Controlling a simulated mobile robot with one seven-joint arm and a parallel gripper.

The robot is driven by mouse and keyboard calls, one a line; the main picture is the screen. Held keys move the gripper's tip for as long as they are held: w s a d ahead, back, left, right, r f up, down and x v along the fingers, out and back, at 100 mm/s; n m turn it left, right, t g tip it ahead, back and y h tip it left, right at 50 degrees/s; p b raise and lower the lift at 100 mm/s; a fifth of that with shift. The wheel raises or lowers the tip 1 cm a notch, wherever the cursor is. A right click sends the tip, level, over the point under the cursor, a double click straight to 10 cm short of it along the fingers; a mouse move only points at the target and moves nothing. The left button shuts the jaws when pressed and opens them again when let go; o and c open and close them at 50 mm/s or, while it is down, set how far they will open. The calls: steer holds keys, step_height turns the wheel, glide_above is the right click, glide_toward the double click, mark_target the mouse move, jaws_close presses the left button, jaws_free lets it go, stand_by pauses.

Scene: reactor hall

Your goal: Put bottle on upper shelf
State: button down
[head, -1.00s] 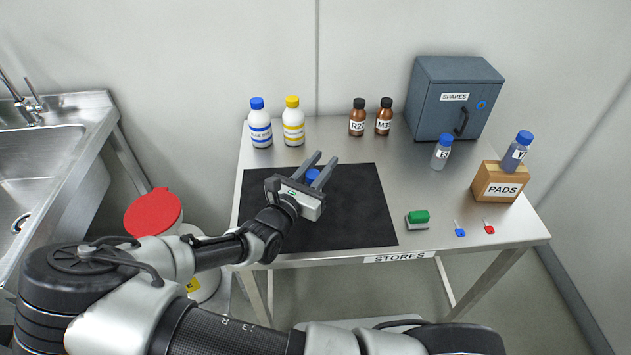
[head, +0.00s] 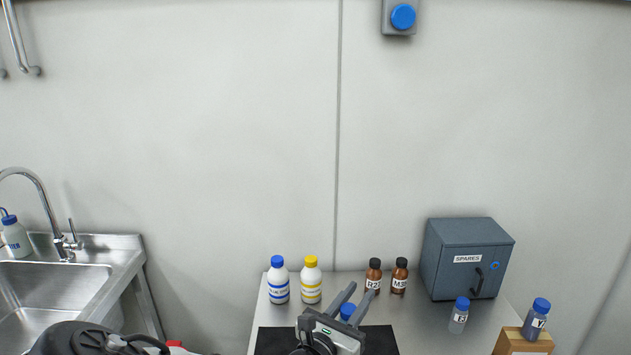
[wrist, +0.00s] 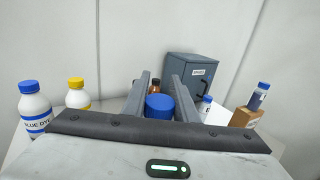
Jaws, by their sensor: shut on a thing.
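My gripper (head: 352,298) is shut on a blue-capped bottle (head: 347,311), over the black mat (head: 270,341) on the steel table. In the wrist view the round blue cap (wrist: 159,106) shows between the two fingers. The bottle's body and label are hidden behind my gripper.
A blue-banded white bottle (head: 278,281), a yellow-capped one (head: 311,281) and two brown bottles (head: 373,276) (head: 399,277) stand behind my gripper. Right are the SPARES cabinet (head: 466,259), bottle E (head: 459,317), and bottle Y (head: 535,320) on a wooden block (head: 515,341). A sink (head: 60,285) is left.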

steer(key=s+d+r+y+p, duration=0.1)
steer(key=s+d+r+p, duration=0.2)
steer(key=d+p, duration=0.1)
steer(key=shift+d+n+p, duration=0.2)
steer(key=shift+n+p, duration=0.1)
steer(key=shift+p, duration=0.25)
steer(key=shift+a+r+y, duration=0.1)
steer(key=shift+r+y, duration=0.05)
steer(key=shift+y, duration=0.15)
steer(key=shift+m+h, duration=0.4)
steer(key=shift+h, duration=0.2)
steer(key=w+a+f+b, duration=0.1)
steer(key=a+f+b, duration=0.1)
steer(key=b, duration=0.3)
steer(key=w+a+f+b, duration=0.1)
steer(key=a+f+b, duration=0.1)
steer(key=b, duration=0.2)
steer(key=w+a+f+b, duration=0.1)
steer(key=a+f+b, duration=0.1)
steer(key=b, duration=0.3)
steer(key=shift+w+a+b, duration=0.2)
steer(key=shift+w+b, duration=0.1)
step_height(320, 180, down, 9)
steer(key=a+b, duration=0.1)
steer(key=b, duration=0.6)
steer(key=shift+w+a, duration=0.3)
steer(key=shift+w, duration=0.1)
